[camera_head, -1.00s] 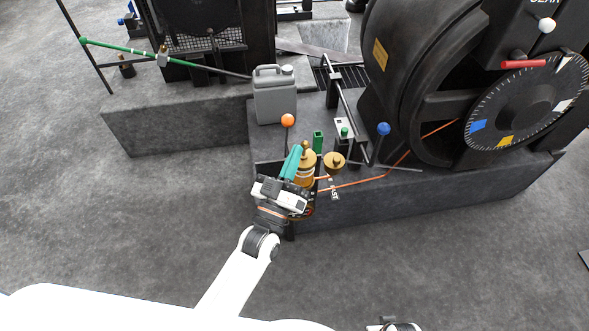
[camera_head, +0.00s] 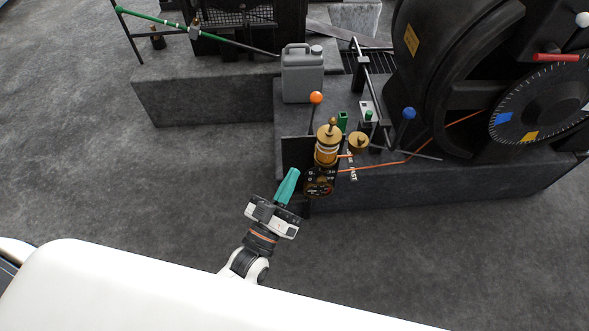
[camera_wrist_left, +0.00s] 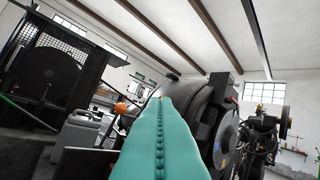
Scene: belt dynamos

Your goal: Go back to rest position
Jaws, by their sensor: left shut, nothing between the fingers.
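My left gripper (camera_head: 289,185) has teal fingers closed together with nothing between them. It is in front of the grey stone plinth, just left of and apart from the brass oiler (camera_head: 328,146) and the dark dial (camera_head: 319,182) below it. In the left wrist view the closed teal fingers (camera_wrist_left: 160,138) fill the lower middle and hide what lies behind them. My right gripper does not show in the current views.
The plinth (camera_head: 430,185) carries a grey jerrycan (camera_head: 302,78), an orange-knobbed lever (camera_head: 316,98), a blue-knobbed lever (camera_head: 408,114) and a large black wheel machine (camera_head: 455,90). Open grey floor (camera_head: 130,190) lies to the left and in front.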

